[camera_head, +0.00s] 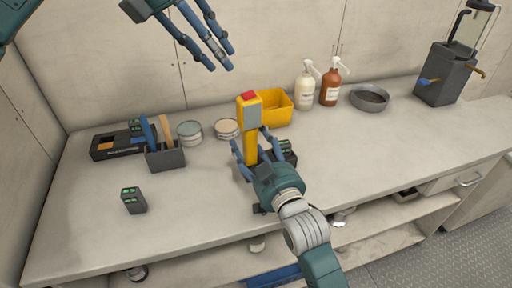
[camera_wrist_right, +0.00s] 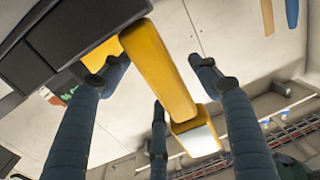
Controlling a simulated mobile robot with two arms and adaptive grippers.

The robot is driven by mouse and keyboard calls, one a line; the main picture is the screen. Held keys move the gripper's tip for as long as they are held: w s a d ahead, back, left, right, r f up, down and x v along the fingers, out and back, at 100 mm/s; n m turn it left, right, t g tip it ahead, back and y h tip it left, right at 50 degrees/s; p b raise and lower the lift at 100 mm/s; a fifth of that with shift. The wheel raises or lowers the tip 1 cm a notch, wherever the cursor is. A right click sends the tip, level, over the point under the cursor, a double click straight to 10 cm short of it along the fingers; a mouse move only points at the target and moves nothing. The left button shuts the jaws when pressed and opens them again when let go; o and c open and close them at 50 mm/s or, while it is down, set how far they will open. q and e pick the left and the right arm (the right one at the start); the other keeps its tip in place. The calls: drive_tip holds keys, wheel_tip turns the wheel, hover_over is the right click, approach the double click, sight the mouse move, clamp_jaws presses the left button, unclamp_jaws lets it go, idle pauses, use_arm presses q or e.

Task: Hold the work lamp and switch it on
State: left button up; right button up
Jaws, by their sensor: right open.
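The yellow work lamp (camera_head: 251,145) stands upright near the middle of the counter, with a grey panel on its head and a red button (camera_head: 249,96) on top. My right gripper (camera_head: 252,143) is open, its blue fingers spread around the lamp's handle. In the right wrist view the yellow handle (camera_wrist_right: 160,70) runs between the open fingers (camera_wrist_right: 160,82), with gaps at the sides. My left gripper (camera_head: 219,58) is open and empty, up and to the left of the lamp, apart from it.
A yellow bin (camera_head: 273,108) stands just behind the lamp. A dark device with green marks (camera_head: 288,152) sits right beside it. Tins (camera_head: 189,132), a tool holder (camera_head: 165,156) and a small battery-like block (camera_head: 133,200) stand left. The front right counter is clear.

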clamp_jaws()
